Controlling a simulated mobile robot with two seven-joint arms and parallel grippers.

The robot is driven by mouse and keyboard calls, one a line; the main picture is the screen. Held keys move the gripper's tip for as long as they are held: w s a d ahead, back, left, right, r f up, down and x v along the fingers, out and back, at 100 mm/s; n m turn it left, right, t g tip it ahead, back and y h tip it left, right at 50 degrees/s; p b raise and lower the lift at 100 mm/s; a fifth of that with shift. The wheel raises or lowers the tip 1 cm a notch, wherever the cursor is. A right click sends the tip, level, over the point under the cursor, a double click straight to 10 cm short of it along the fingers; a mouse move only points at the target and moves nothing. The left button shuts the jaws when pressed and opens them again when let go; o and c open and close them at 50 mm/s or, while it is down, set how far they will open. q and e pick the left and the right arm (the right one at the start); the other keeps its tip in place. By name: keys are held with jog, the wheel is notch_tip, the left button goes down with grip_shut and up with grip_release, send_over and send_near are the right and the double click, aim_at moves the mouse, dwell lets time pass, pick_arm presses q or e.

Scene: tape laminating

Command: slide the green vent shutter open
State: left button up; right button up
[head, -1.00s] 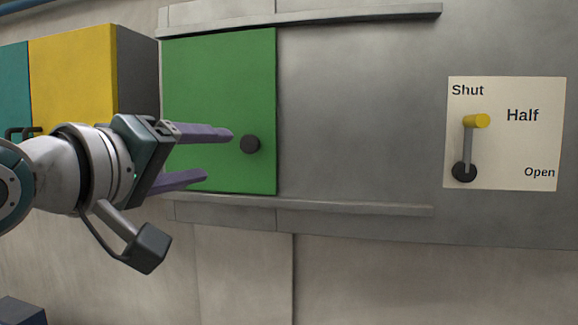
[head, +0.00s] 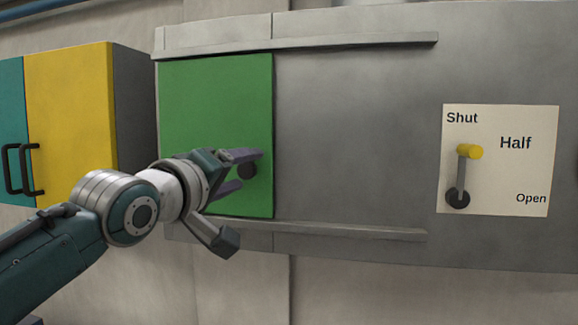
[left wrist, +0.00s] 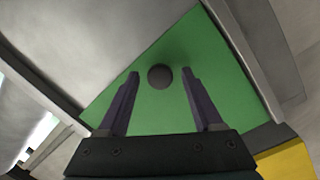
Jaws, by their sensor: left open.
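The green vent shutter (head: 205,110) sits at the left end of its two rails on a grey metal panel. Its dark round knob (head: 247,170) is near the shutter's right edge. My left gripper (head: 250,172) is open in front of the shutter, with its purple fingers above and below the knob. In the left wrist view the knob (left wrist: 160,76) shows between the two fingertips, with a gap on each side. The green shutter (left wrist: 165,115) fills the middle of that view. My right gripper is not in view.
The upper rail (head: 350,42) and lower rail (head: 345,231) run right along bare panel. A sign plate (head: 520,170) marked Shut, Half and Open carries a yellow-tipped lever (head: 468,152) at right. A yellow cabinet door (head: 70,120) stands left of the shutter.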

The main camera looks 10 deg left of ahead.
pick_arm(q)
grip_shut()
dwell(0.6)
dwell(0.9)
